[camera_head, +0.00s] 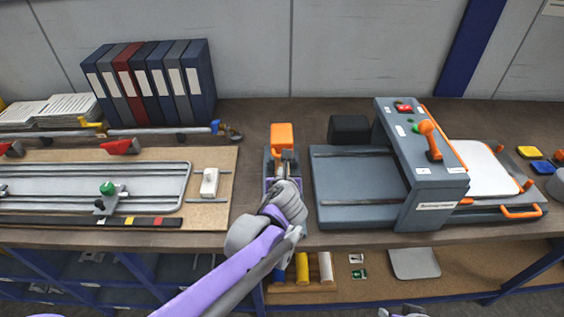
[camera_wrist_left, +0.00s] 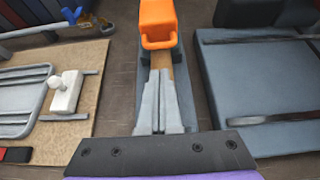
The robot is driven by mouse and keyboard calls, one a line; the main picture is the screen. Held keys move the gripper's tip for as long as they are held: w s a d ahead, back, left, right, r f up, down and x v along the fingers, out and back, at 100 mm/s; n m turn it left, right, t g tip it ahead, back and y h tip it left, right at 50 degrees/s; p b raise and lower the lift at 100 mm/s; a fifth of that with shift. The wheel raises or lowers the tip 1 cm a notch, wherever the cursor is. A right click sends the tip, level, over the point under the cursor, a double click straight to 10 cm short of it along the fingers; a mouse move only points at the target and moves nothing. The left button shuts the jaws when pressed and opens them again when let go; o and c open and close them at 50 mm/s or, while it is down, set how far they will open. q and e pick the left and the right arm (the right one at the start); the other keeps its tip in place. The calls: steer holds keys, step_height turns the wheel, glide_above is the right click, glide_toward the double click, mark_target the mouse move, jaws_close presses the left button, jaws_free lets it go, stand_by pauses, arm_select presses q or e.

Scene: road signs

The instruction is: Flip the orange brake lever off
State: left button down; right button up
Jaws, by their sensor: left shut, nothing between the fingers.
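An orange block-shaped handle (camera_head: 282,136) stands on a narrow grey base on the workbench, in the middle of the head view. It looks like the brake lever. In the left wrist view the orange handle (camera_wrist_left: 158,22) is at the top, with a brown strip below it. My left gripper (camera_head: 286,158) is just on the near side of the handle, over the base. Its fingers (camera_wrist_left: 159,76) are shut and empty, pointing at the handle. I cannot tell whether they touch it. The gripper hides part of the base.
A grey machine (camera_head: 435,190) with an orange knob lever (camera_head: 430,140) stands close on the right. A board with a metal rail frame (camera_head: 215,160) and white block (camera_head: 210,183) lies on the left. Binders (camera_head: 150,85) stand behind. A narrow bare strip of bench separates board and base.

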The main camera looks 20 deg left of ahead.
mark_target(282, 143)
stand_by(0.3)
arm_select(q)
steer(key=x, duration=1)
arm_select(e)
steer(key=shift+r, duration=0.1)
